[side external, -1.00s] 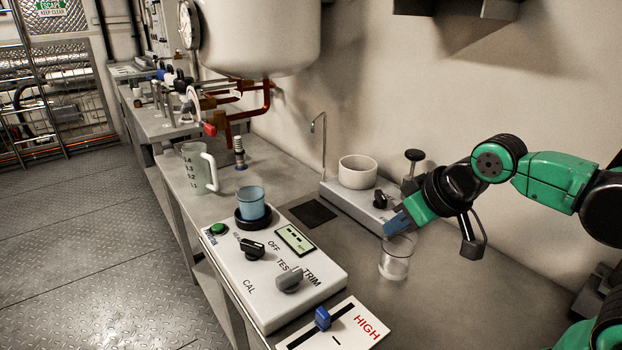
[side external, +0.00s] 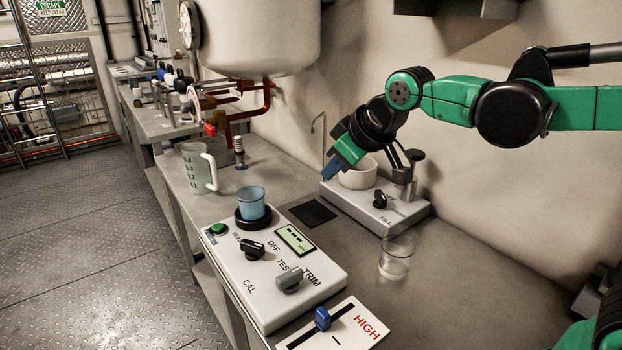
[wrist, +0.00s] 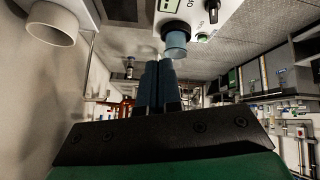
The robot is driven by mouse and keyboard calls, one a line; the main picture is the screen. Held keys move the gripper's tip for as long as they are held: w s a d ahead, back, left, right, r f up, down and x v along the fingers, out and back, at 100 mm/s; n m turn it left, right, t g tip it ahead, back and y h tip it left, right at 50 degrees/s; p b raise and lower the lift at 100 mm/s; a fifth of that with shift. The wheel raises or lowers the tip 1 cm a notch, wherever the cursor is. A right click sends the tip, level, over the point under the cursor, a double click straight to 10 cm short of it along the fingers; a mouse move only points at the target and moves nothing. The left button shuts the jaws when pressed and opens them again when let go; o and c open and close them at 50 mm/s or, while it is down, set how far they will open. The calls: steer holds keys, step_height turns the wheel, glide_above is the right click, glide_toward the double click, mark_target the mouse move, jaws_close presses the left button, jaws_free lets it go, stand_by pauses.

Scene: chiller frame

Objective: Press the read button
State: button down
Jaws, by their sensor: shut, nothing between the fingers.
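The read button appears to be the green button (side external: 218,229) at the far left corner of the white meter box (side external: 262,308). It stands beside the dark ring that holds a blue cup (side external: 251,203). My gripper (side external: 328,175) is shut and empty, in the air in front of the white bowl and well to the right of the button. In the wrist view the blue fingers (wrist: 157,75) are together, and the blue cup (wrist: 176,42) shows just beyond them. The green button (wrist: 202,38) shows beside the cup.
The meter box carries knobs (side external: 290,279) and a display (side external: 295,240). A clear beaker (side external: 396,262) stands right of it. A white bowl (side external: 357,176) sits on a dispenser base (side external: 400,215). A measuring jug (side external: 196,168) stands behind the cup. A blue slider (side external: 322,318) is in front.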

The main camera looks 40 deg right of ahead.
steer(key=w+a+n, duration=0.4)
steer(key=w+a, duration=0.1)
steer(key=w, duration=0.5)
steer(key=n+t+y, duration=0.1)
steer(key=n+y, duration=0.1)
steer(key=n, duration=0.2)
glide_above(221, 228)
step_height(221, 228, down, 5)
steer(key=shift+f, duration=4.4)
steer(key=shift+f, duration=0.1)
steer(key=shift+f, duration=0.3)
